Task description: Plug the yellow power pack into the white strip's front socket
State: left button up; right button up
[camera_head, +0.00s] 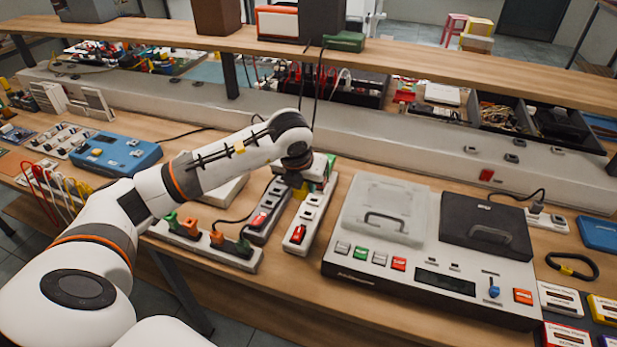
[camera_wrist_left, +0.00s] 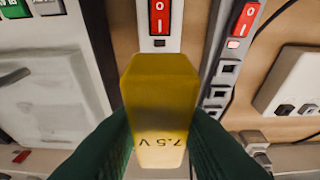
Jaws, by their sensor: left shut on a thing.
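My left gripper (camera_head: 301,186) is over the white strip (camera_head: 309,216) in the head view, with its fingertips partly hidden by the wrist. In the left wrist view its green fingers (camera_wrist_left: 160,135) are shut on the yellow power pack (camera_wrist_left: 160,92), marked "7.5 V". The white strip's red-switch end (camera_wrist_left: 160,42) shows just beyond the pack. The pack hides the strip's sockets in the wrist view, so I cannot tell whether it touches them. My right gripper is not in view.
A grey strip (camera_head: 270,215) with a red switch lies beside the white one. Another strip (camera_head: 205,246) with orange and green plugs lies at the table's front. A large device (camera_head: 440,240) stands to the right. A blue box (camera_head: 115,154) sits at left.

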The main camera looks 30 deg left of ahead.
pick_arm(q)
jog(key=shift+s+f, duration=0.15)
jog(key=shift+f, duration=0.25)
jog(key=shift+f+b, duration=0.35)
jog(key=shift+f, duration=0.05)
notch_tip(320, 180, down, 4)
jog(key=shift+r+b, duration=0.2)
jog(key=shift+b, duration=0.8)
jog(key=shift+f, duration=0.35)
jog(key=shift+w+f+b, duration=0.2)
jog(key=shift+f+b, duration=0.35)
jog(key=shift+f, duration=0.15)
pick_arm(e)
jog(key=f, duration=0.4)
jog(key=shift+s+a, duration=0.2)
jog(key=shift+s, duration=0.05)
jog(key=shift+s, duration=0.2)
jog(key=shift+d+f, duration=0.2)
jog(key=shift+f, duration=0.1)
pick_arm(q)
jog(key=shift+f+b, duration=0.75)
jog(key=shift+b, duration=0.25)
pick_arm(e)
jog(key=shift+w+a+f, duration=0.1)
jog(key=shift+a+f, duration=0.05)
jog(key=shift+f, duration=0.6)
